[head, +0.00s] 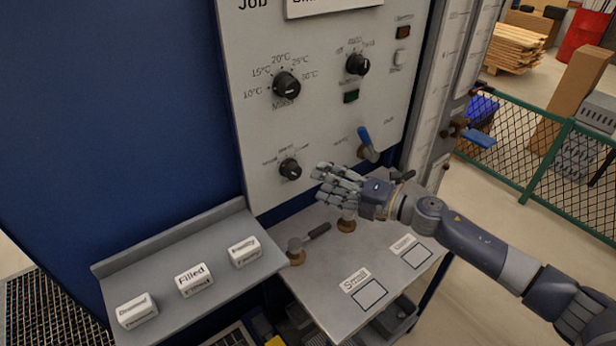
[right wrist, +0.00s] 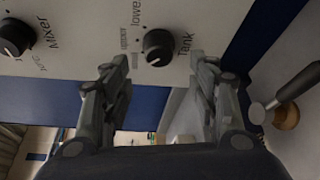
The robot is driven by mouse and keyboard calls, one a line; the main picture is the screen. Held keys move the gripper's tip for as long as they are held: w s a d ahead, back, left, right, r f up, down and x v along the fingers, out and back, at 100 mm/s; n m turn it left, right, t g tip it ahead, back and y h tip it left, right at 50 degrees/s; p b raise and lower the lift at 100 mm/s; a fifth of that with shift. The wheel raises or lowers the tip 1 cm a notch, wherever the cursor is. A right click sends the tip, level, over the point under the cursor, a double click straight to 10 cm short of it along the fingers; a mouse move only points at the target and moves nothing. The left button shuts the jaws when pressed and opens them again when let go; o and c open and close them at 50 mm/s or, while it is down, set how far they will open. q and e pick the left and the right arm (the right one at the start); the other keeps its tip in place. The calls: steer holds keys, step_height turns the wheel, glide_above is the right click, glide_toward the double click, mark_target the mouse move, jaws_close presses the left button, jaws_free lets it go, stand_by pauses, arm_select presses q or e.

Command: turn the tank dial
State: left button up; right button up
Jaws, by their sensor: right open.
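The tank dial is a small black round knob with a white pointer mark, low on the grey panel in the head view (head: 290,168). In the right wrist view the dial (right wrist: 158,47), lettered "Tank", with "upper" and "lower" beside it, lies ahead between the fingertips. My right gripper (head: 321,182) is open, its fingers pointing left toward the dial, a little to its right. The wrist view shows the spread fingers of the gripper (right wrist: 160,66) on either side of the dial, apparently not touching it. My left gripper is not in view.
The Mixer dial (head: 286,84) sits above on the same panel. A blue-handled valve (head: 367,143) is right of the tank dial. Below, black-handled valves (head: 309,239) stand over the metal shelf (head: 330,262). A side ledge (head: 215,243) holds white label blocks (head: 194,279).

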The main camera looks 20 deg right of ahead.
steer(key=shift+v, duration=2)
steer(key=shift+a, duration=0.1)
